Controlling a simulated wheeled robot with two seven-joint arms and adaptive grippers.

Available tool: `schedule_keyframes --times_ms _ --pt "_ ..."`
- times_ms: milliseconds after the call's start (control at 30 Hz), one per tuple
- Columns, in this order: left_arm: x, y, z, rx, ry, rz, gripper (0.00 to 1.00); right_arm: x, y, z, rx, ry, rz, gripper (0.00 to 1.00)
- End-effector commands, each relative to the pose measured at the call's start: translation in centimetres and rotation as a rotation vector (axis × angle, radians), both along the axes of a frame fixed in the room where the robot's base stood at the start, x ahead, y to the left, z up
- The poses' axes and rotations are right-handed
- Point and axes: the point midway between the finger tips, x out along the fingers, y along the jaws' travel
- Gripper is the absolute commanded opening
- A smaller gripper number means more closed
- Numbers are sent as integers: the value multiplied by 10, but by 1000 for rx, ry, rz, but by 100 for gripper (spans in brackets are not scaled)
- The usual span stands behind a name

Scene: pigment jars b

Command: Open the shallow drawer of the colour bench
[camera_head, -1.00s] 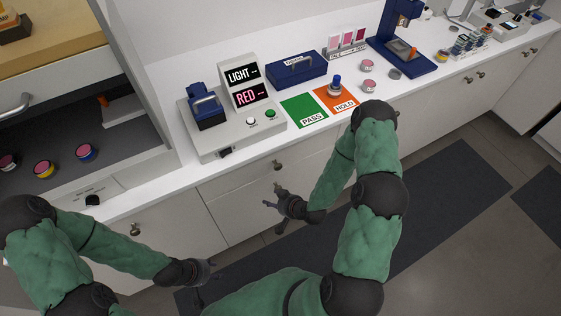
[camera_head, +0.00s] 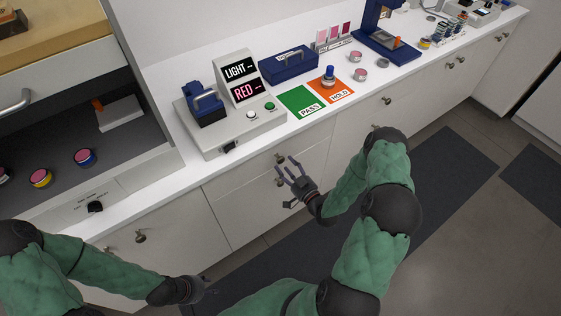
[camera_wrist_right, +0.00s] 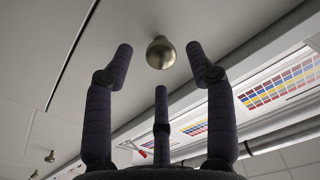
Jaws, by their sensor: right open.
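The shallow drawer (camera_head: 248,173) is the upper front of the white bench below the light-and-display device. It looks flush and shut. In the right wrist view a brass knob (camera_wrist_right: 160,52) shows between and just beyond the open fingertips (camera_wrist_right: 160,60), with no clear contact. My left gripper (camera_head: 207,284) hangs low at the left; its finger state is unclear.
The device (camera_head: 232,130) stands on the counter above the drawer. A green pad (camera_head: 300,102) and orange pad (camera_head: 331,90) lie beside it. An open compartment with jars (camera_head: 84,157) is at the left. The floor in front of the bench has dark mats (camera_head: 440,160).

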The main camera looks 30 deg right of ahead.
Motion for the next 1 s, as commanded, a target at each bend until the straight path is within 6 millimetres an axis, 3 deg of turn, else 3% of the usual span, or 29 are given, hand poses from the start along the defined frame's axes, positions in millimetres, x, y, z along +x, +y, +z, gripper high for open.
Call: schedule_keyframes --times_ms 100,300,667,867,900,1000 --pt "0 0 -4 0 0 0 40 19 3 -1 0 -1 2 56" --pt "0 0 -7 0 0 0 40 38 4 -1 0 2 1 56" --pt "0 0 -7 0 0 0 40 43 4 0 2 2 0 56" --pt "0 0 -7 0 0 0 40 43 4 0 1 2 0 5" --pt "0 0 -7 0 0 0 40 43 4 -1 1 2 0 0" --pt "0 0 -7 0 0 0 40 43 4 -1 2 3 0 0"
